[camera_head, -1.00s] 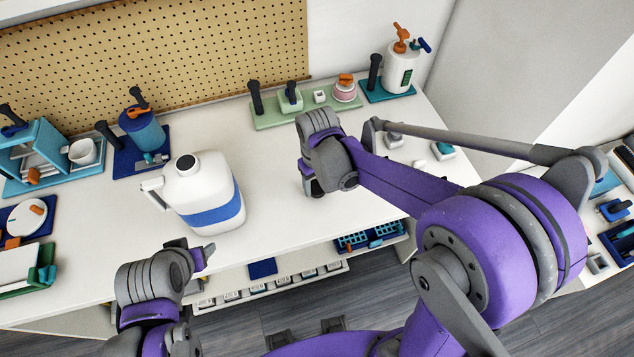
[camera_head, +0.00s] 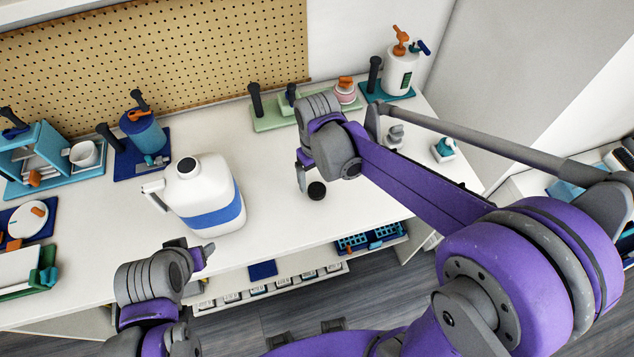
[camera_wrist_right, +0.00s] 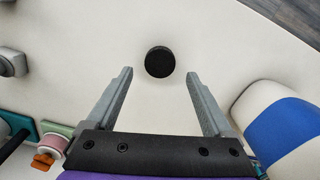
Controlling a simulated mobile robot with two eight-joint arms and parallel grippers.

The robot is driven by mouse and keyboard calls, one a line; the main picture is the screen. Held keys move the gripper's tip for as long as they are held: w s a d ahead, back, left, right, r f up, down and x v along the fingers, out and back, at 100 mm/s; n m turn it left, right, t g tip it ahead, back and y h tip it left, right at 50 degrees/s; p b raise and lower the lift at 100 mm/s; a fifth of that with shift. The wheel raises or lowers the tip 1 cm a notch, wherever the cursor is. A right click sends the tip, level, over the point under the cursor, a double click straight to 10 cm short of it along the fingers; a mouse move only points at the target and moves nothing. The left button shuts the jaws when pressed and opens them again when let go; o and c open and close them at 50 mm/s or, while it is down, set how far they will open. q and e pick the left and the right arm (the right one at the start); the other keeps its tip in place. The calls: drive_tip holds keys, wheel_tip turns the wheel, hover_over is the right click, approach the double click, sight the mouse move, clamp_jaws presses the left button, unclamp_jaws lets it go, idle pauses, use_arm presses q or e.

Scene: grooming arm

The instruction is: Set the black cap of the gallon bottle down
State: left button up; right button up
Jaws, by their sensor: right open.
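The black cap (camera_head: 317,190) lies on the white table, to the right of the gallon bottle (camera_head: 205,190). The bottle is white with a blue band and stands upright; its neck top shows dark. My right gripper (camera_head: 303,180) is just above the table beside the cap. In the right wrist view the cap (camera_wrist_right: 159,61) lies beyond the fingertips, which are spread apart with nothing between them. The bottle (camera_wrist_right: 278,125) shows at the right of that view. My left gripper (camera_head: 205,255) is near the table's front edge, before the bottle; its finger opening is not clear.
The white table (camera_head: 270,210) is clear around the cap. A green tray (camera_head: 270,122) and a pump bottle (camera_head: 400,70) stand at the back. A blue canister (camera_head: 143,130) stands behind the gallon bottle. A small teal-and-white item (camera_head: 443,148) sits to the right.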

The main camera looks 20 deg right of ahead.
sight(317, 189)
wheel_tip(317, 189, up, 7)
drive_tip(key=s+d+f+m+t, duration=0.3)
drive_tip(key=s+d+t, duration=0.3)
drive_tip(key=s, duration=0.6)
drive_tip(key=shift+f, duration=0.15)
